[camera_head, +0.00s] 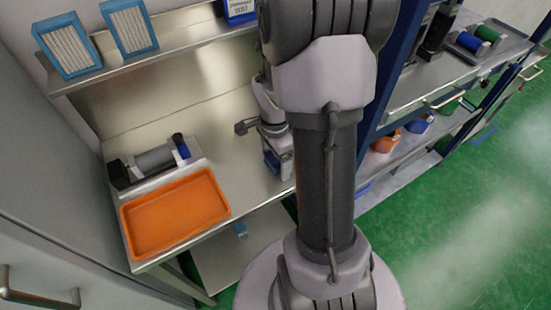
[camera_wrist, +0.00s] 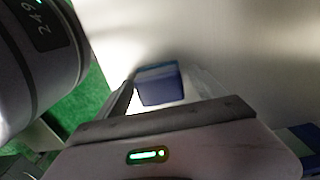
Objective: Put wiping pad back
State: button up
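A blue block with a lighter blue top (camera_wrist: 158,84), which looks like the wiping pad, shows in the wrist view just beyond my gripper's body. My gripper (camera_wrist: 165,90) has a dark finger at the block's left edge and a pale finger to its right. I cannot tell whether the fingers press on it. In the head view my gripper is partly hidden by my own arm, low over the right end of the steel bench (camera_head: 235,150). A small blue thing (camera_head: 271,161) shows beneath it there, beside a pale box-like shape; what holds what is unclear.
An orange tray (camera_head: 175,214) lies on the bench's front left, with a grey roller device (camera_head: 155,159) behind it. Blue-framed filters (camera_head: 67,48) stand on the shelf above. A blue rack post (camera_head: 385,95) is close right of my arm. The bench middle is clear.

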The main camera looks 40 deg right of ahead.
notch_tip(320, 180, up, 12)
jog(key=p, duration=0.5)
jog(key=a+r+n+t, duration=0.2)
jog(key=a+r+n, duration=0.3)
jog(key=a+r, duration=0.25)
jog(key=s+a+r+n+t+y, duration=0.1)
jog(key=s+a+r+n, duration=0.15)
jog(key=a+n, duration=0.2)
jog(key=s+a+r+n+t, duration=0.2)
jog(key=s+a+n, duration=0.1)
jog(key=a, duration=0.3)
jog(key=s+a+r+n+t+y, duration=0.1)
jog(key=s+a+r+n, duration=0.1)
jog(key=a+r+n, duration=0.3)
notch_tip(320, 180, down, 7)
jog(key=m+b, duration=0.1)
jog(key=b, duration=0.3)
jog(key=shift+w+a+b, duration=0.15)
jog(key=shift+a+b, duration=0.25)
jog(key=shift+a, duration=0.05)
